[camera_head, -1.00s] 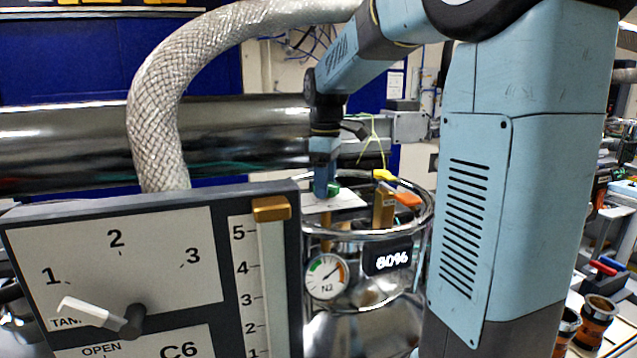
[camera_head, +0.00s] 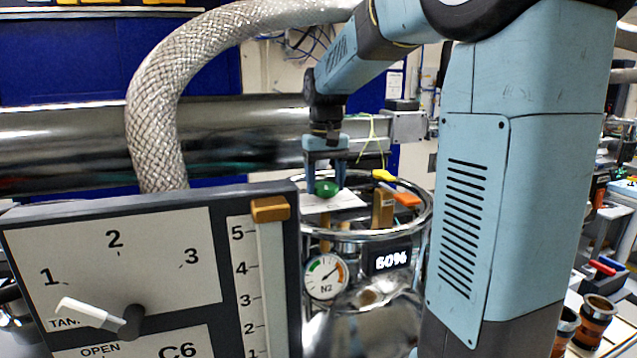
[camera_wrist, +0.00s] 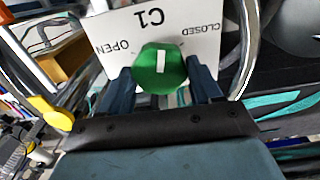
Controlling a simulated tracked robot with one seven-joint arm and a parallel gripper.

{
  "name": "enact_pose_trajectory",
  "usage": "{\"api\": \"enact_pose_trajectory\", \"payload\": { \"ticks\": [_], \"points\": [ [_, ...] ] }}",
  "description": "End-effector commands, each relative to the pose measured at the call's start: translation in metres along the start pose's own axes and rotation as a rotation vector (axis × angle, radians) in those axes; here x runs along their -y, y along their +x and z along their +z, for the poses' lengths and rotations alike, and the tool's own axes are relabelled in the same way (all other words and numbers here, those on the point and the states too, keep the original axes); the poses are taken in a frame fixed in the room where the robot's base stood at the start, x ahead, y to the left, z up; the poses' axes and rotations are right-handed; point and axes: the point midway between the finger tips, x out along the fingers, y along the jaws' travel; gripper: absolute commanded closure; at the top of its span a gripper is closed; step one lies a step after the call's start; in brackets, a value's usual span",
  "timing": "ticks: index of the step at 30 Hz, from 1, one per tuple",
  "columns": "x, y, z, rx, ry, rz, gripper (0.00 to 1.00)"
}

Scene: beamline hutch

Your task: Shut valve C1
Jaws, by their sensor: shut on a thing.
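Valve C1 is a round green knob (camera_wrist: 160,72) with a white mark, on top of the steel vessel. Its white plate (camera_wrist: 196,22) reads C1, upside down in the wrist view, with OPEN on the left and CLOSED on the right. The mark runs nearly upright in that view, between the two words. My gripper (camera_head: 326,176) comes down from above, with one finger on each side of the knob, shut on it. In the head view the knob (camera_head: 327,190) shows between the fingers, and its mark cannot be made out.
Beside it stand a yellow handle (camera_head: 384,176) and an orange handle (camera_head: 407,199). A steel ring (camera_head: 424,222) surrounds the vessel top. The N2 gauge (camera_head: 326,276) and a percent display (camera_head: 391,258) are below. A panel (camera_head: 150,258) fills the front left; a braided hose (camera_head: 150,110) arches above.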

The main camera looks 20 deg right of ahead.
Motion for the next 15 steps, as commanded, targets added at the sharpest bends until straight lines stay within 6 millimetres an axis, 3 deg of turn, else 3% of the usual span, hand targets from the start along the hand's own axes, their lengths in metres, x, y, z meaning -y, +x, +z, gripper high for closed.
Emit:
{"api": "enact_pose_trajectory", "payload": {
  "ticks": [15],
  "points": [
    [-0.0007, 0.0014, 0.0019, 0.007, 0.472, 0.002, 0.67]
  ]
}}
